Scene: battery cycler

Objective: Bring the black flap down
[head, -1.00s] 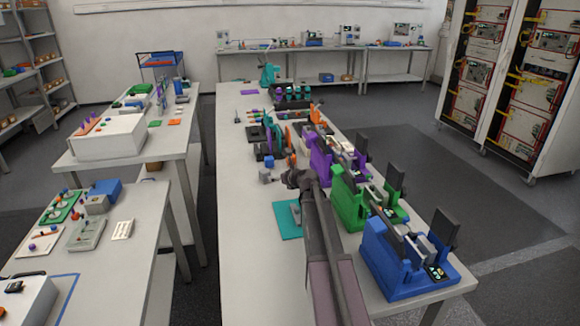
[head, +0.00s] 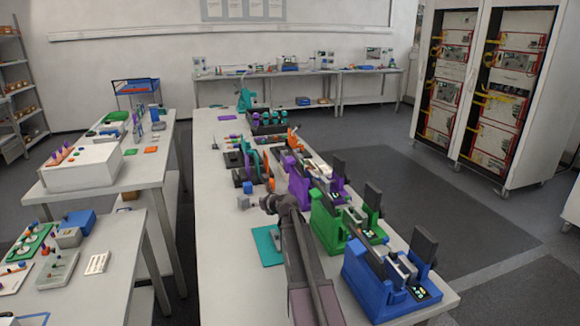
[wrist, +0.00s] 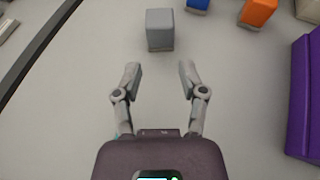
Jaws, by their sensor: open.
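A blue device (head: 372,285) stands at the near right of the long table, with a black flap (head: 424,250) standing upright at its right end. A green device (head: 330,232) behind it has a similar upright black flap (head: 373,200). A purple device (head: 301,187) farther back has one too (head: 338,170); its body shows at the right edge of the wrist view (wrist: 304,100). I cannot tell which flap is meant. My gripper (wrist: 160,76) is open and empty, left of the devices and apart from all flaps. No flap shows in the wrist view.
A small grey block (wrist: 160,30) stands just ahead of my fingers. Blue (wrist: 198,4) and orange (wrist: 257,11) pieces lie beyond it. A teal mat (head: 268,246) lies by my arm. The left part of the long table (head: 217,270) is clear.

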